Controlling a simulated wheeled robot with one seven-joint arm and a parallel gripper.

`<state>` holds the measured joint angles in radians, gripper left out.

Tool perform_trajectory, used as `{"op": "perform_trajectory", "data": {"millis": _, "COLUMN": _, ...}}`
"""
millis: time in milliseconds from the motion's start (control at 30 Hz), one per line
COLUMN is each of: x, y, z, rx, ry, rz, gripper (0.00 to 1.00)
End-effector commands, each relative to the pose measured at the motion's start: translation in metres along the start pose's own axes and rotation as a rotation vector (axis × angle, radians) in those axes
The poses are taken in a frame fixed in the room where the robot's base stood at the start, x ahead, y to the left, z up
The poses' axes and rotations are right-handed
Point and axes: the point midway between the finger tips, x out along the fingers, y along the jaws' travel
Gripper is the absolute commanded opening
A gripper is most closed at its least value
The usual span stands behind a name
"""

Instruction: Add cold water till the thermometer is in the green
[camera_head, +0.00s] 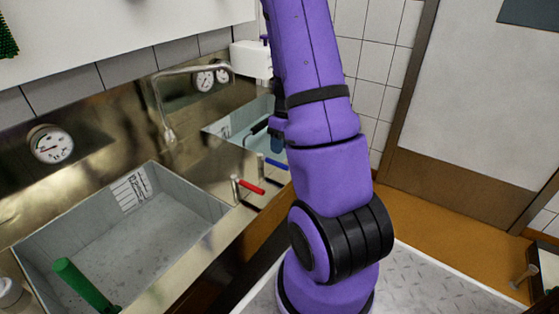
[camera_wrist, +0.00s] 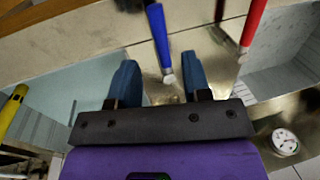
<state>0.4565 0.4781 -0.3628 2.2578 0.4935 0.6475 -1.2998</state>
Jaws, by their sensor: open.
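The blue lever (camera_head: 277,163) stands on the steel counter beside the red lever (camera_head: 251,187). In the wrist view the blue lever (camera_wrist: 159,35) runs into the gap between my gripper's (camera_wrist: 160,82) open blue fingers; I cannot tell if they touch. The red lever (camera_wrist: 253,24) is outside the fingers. In the head view my gripper (camera_head: 277,138) is partly hidden by my arm. A white dial (camera_head: 50,143) is on the back wall above the left basin (camera_head: 190,215); its reading is too small to tell. A curved spout (camera_head: 160,105) stands between the basins.
A second dial (camera_head: 203,80) is on the back wall near the spout. A green-handled tool (camera_head: 80,284) leans in the left basin. A yellow handle (camera_wrist: 12,108) shows in the wrist view.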

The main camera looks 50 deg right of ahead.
Motion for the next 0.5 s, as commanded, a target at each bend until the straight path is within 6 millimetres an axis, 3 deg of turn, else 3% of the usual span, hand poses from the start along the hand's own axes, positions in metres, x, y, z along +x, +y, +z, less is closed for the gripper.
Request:
{"op": "perform_trajectory", "data": {"millis": 200, "x": 0.036, "y": 0.0, "z": 0.001, "rx": 0.001, "ry": -0.003, "rz": -0.002, "gripper": 0.44}}
{"op": "perform_trajectory", "data": {"millis": 500, "x": 0.057, "y": 0.0, "z": 0.0, "rx": 0.0, "ry": -0.001, "rz": 0.0, "gripper": 0.44}}
